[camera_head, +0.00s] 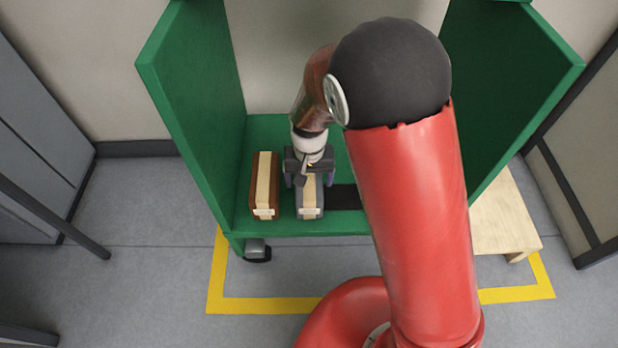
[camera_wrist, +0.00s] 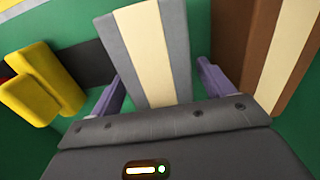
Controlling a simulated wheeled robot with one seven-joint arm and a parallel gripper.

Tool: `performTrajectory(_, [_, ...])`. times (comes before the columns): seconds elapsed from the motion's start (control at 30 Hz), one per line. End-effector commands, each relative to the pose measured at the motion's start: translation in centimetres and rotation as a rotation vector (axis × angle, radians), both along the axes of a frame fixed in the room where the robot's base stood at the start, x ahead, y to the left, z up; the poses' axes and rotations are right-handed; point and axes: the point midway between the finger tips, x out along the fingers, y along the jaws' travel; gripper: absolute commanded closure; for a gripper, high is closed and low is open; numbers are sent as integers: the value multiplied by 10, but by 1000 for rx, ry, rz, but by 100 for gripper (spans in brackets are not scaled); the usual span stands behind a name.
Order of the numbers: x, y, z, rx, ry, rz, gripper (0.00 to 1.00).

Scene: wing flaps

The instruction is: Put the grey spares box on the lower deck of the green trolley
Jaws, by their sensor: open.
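The grey spares box (camera_head: 310,207), with a cream band along its top, sits upright on the low green deck of the trolley (camera_head: 184,95), near its front edge. My gripper (camera_head: 309,180) is over the rear part of this box. In the wrist view the grey box (camera_wrist: 178,45) lies between my two purple fingers (camera_wrist: 160,80), one on each side. The fingers are open, with narrow gaps to the box sides. The underside of the box is hidden.
A brown box (camera_head: 265,187) with a cream band stands just left of the grey one. A black patch (camera_head: 345,197) lies to the right. A yellow object (camera_wrist: 42,85) shows in the wrist view. Green side walls flank the deck; a wooden platform (camera_head: 505,215) stands at right.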

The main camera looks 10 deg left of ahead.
Motion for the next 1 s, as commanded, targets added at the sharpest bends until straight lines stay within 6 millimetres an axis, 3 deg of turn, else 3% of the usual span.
performTrajectory(0.3, [1,1,67,4,-5,1,19])
performTrajectory(0.5, [1,1,101,3,-3,1,19])
performTrajectory(0.63, [0,0,112,2,-3,0,19])
performTrajectory(0.9, [0,-1,117,1,-1,-1,19])
performTrajectory(1.0, [1,-11,128,16,-13,-12,19])
